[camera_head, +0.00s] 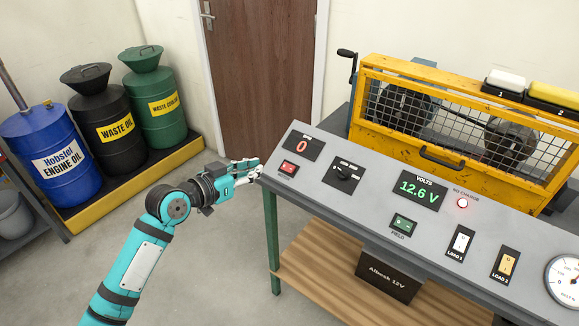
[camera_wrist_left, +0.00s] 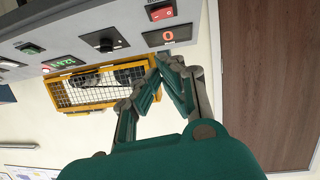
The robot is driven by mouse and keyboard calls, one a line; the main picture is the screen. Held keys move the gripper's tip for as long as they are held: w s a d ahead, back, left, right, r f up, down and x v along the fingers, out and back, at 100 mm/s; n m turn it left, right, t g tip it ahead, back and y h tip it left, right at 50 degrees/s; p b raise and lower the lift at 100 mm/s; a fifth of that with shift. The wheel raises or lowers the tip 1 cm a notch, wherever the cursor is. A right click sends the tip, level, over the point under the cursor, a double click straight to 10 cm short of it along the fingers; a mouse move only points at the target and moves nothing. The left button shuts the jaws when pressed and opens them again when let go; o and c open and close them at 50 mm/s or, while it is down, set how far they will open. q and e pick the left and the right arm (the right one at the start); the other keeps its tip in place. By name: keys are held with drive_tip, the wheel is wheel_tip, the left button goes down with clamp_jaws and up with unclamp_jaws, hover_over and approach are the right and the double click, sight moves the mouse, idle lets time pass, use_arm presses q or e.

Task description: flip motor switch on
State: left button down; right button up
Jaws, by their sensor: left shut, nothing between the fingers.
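The motor switch (camera_head: 288,168) is a small red rocker at the left end of the sloping grey control panel (camera_head: 330,205). It also shows in the left wrist view (camera_wrist_left: 161,13), at the top edge. Which way the rocker is tipped is too small to tell. A display (camera_head: 303,145) above it reads a red 0. My left gripper (camera_head: 257,168) is shut and empty, its fingertips just left of the panel's left end, close to the switch with a small gap. In the left wrist view the shut fingertips (camera_wrist_left: 168,60) point toward the panel. My right gripper is not in view.
A black knob (camera_head: 344,174), a 12.6 V display (camera_head: 420,190), a green field switch (camera_head: 403,223) and load switches (camera_head: 460,242) share the panel. A yellow mesh cage (camera_head: 440,155) stands behind it. Oil drums (camera_head: 55,160) stand at left; floor between is clear.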

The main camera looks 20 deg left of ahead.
use_arm(q)
approach(288, 167)
drive_tip(key=w+d+r, duration=0.3)
drive_tip(key=w+r, duration=0.1)
drive_tip(key=f, duration=0.1)
drive_tip(key=w+d+f, duration=0.1)
drive_tip(key=f, duration=0.1)
drive_tip(key=shift+w+d, duration=0.2)
drive_tip(key=shift+w, duration=0.05)
drive_tip(key=shift+w+d+f, duration=0.1)
drive_tip(key=shift+w+f, duration=0.1)
drive_tip(key=shift+f, duration=0.15)
